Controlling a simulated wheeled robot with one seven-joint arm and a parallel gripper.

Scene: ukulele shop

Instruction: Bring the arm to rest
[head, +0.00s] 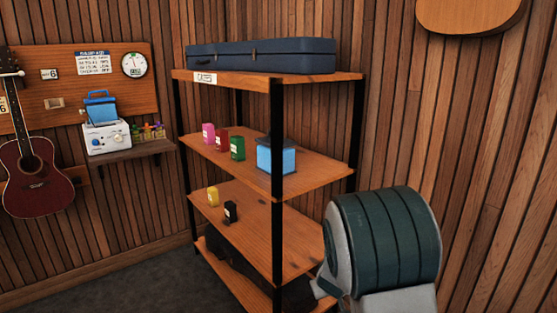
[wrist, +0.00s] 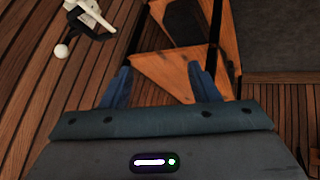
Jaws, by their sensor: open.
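My gripper (wrist: 160,68) shows in the wrist view. Its two blue fingers stand wide apart with nothing between them. Beyond the fingers is a wooden shelf board (wrist: 160,75), seen at a steep angle, and the fingers appear clear of it. In the head view the gripper is not visible; a rounded, dark green banded part of my arm fills the lower right, in front of the rack's right side.
A wooden rack (head: 317,179) with black posts holds a blue case (head: 262,56), small coloured boxes (head: 222,140) and a blue container (head: 276,157). A red ukulele (head: 35,180) hangs at left beside a wall shelf (head: 130,152). Wood-slat walls surround; grey floor shows lower left.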

